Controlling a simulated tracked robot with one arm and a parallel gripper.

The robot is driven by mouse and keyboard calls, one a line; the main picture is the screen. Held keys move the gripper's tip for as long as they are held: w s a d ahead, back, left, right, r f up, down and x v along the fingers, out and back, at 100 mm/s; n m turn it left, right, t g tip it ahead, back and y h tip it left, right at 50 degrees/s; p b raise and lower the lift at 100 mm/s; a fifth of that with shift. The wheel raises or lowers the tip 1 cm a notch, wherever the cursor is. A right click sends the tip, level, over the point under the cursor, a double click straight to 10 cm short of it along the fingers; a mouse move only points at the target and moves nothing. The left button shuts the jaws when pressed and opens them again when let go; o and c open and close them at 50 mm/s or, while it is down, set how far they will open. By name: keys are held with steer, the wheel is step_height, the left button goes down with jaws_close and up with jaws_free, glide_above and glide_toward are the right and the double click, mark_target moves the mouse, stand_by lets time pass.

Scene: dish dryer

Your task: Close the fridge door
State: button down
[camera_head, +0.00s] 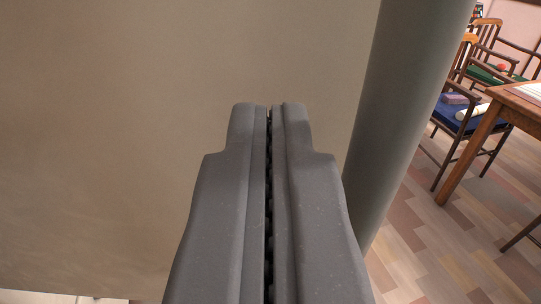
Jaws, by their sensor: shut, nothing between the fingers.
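A large, flat beige-grey panel (110,120) fills the left and middle of the view; it looks like the fridge door, but its top and left edges are out of the frame. A rounded grey vertical piece (405,100) runs along its right side, leaning slightly; I cannot tell whether it is the door's edge or a handle. My gripper (269,108) is shut and empty, pointing at the panel in the middle of the picture. I cannot tell whether its tips touch the panel.
A wooden table (520,108) and dark wooden chairs stand at the upper right. One chair has a blue seat (455,113) with small items on it. The wood-pattern floor (440,255) at the lower right is clear.

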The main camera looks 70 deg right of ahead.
steer(key=shift+x, duration=1.1)
